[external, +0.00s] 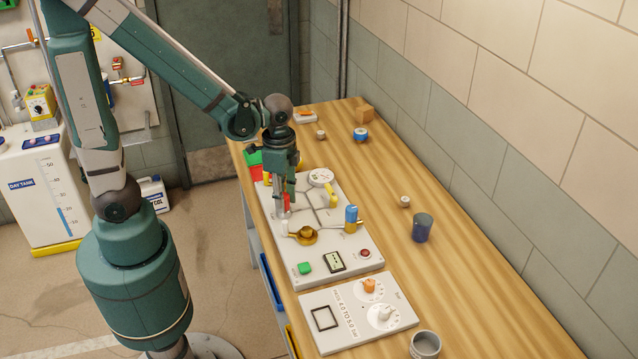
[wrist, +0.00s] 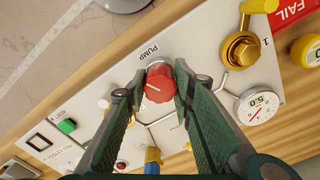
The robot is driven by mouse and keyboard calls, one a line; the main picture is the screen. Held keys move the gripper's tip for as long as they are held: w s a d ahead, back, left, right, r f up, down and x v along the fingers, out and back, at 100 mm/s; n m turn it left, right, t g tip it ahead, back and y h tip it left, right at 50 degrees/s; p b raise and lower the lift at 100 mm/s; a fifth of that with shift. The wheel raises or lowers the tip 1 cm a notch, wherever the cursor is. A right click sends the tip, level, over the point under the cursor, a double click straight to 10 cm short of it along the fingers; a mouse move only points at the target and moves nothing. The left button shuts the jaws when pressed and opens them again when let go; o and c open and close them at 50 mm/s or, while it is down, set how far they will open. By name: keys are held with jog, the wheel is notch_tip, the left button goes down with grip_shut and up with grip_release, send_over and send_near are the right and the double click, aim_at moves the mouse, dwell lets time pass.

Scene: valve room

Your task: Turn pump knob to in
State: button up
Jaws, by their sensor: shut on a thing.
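The red pump knob (wrist: 159,86) stands on the white panel (wrist: 100,30), beside the printed word PUMP. I cannot read any position marks around the knob.
A dial gauge (external: 320,177), a blue-topped valve (external: 351,216), a brass fitting (external: 304,236) and a green button (external: 305,267) stand close around on the panel. A dark blue cup (external: 422,227) stands right.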

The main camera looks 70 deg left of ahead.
jog(key=m, duration=0.4)
jog(key=shift+m, duration=0.3)
jog(key=m, duration=0.4)
dwell(0.3)
jog(key=o, duration=0.9)
jog(key=shift+r, duration=0.1)
notch_tip(320, 180, up, 12)
dwell(0.7)
